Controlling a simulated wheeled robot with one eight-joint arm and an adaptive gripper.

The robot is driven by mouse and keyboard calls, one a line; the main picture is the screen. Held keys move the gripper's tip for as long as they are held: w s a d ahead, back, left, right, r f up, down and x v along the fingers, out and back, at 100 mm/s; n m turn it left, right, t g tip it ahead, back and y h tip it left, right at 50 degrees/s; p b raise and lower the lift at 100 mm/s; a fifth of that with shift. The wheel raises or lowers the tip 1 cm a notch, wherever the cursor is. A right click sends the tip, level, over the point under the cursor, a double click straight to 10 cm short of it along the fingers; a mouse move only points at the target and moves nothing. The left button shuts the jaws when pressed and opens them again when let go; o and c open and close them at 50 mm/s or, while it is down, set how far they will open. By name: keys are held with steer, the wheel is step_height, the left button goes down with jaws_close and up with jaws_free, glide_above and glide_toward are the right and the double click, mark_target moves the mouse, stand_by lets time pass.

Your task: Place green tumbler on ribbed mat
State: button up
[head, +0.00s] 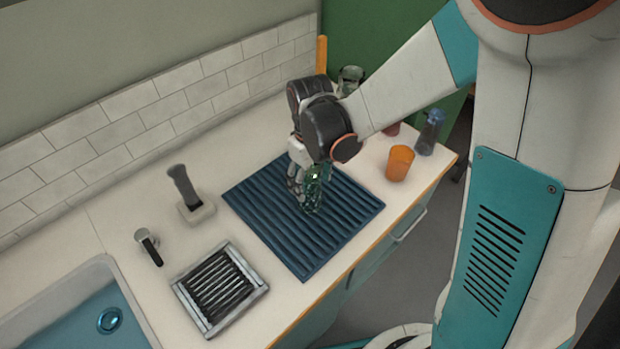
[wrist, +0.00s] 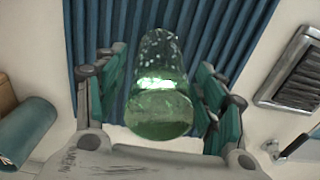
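The green tumbler (head: 313,190) is clear speckled green glass. In the head view it is at the middle of the blue ribbed mat (head: 258,213), and it seems to stand on it. My gripper (head: 303,180) is low over the mat, around the tumbler. In the wrist view the tumbler (wrist: 158,90) lies between the two green-padded fingers of my gripper (wrist: 160,85), with a narrow gap on each side. The fingers look open. The ribbed mat (wrist: 92,25) fills the background there. The tumbler's contact with the mat is partly hidden.
An orange cup (head: 399,163) and a blue-grey glass (head: 430,132) stand right of the mat. A clear glass (head: 350,78) is behind my wrist.

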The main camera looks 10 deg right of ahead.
step_height(320, 180, up, 12)
steer(key=p, duration=0.4)
steer(key=shift+r, duration=0.15)
stand_by(0.3)
